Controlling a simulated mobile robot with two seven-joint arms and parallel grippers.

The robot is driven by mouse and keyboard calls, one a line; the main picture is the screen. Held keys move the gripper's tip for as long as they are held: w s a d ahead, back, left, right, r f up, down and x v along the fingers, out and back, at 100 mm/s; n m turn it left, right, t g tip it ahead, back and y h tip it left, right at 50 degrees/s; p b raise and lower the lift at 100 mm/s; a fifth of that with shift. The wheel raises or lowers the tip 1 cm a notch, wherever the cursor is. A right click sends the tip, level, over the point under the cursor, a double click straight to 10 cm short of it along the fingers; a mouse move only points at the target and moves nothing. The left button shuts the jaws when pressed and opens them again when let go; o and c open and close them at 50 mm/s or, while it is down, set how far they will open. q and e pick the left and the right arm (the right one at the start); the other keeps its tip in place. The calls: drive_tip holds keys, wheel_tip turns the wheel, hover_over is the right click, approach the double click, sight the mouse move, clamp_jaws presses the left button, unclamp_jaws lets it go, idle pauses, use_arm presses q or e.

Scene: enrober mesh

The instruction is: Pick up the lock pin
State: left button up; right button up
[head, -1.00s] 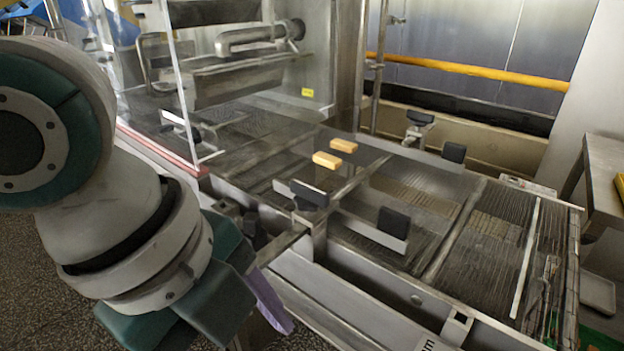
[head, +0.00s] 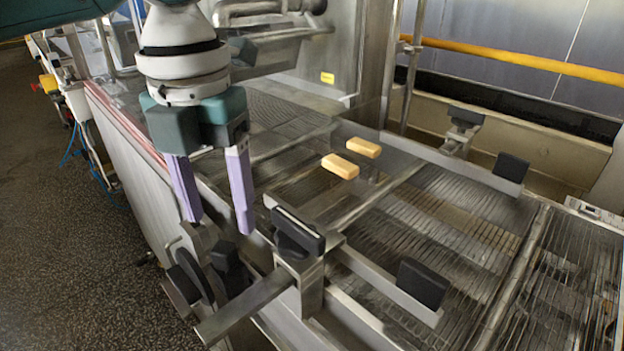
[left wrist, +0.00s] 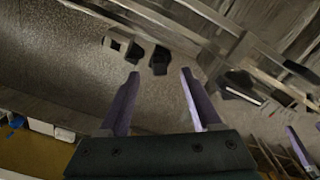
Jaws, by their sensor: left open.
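My left gripper (head: 220,225) points down at the near side of the machine, open and empty, with its two purple fingers apart. Below its fingertips are a black knob-like part (head: 228,260) and a black round handle (head: 190,272) on a metal bracket. One of these may be the lock pin; I cannot tell which. In the left wrist view the open fingers (left wrist: 160,73) show dark parts (left wrist: 159,60) just beyond and between the tips, not touching as far as I see. A purple strip (left wrist: 298,146) at the lower right may be a right gripper finger.
A metal bar with a black clamp pad (head: 298,230) stands right of the gripper. More black pads (head: 422,284) and two tan blocks (head: 340,166) lie over the mesh belt (head: 440,215). The speckled floor (head: 70,230) at left is clear.

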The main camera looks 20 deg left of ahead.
sight(222, 247)
use_arm(q)
drive_tip(key=f, duration=0.2)
drive_tip(key=s+f, duration=0.1)
drive_tip(key=f, duration=0.1)
drive_tip(key=shift+w+f, duration=0.15)
drive_tip(key=shift+f, duration=0.3)
clamp_jaws()
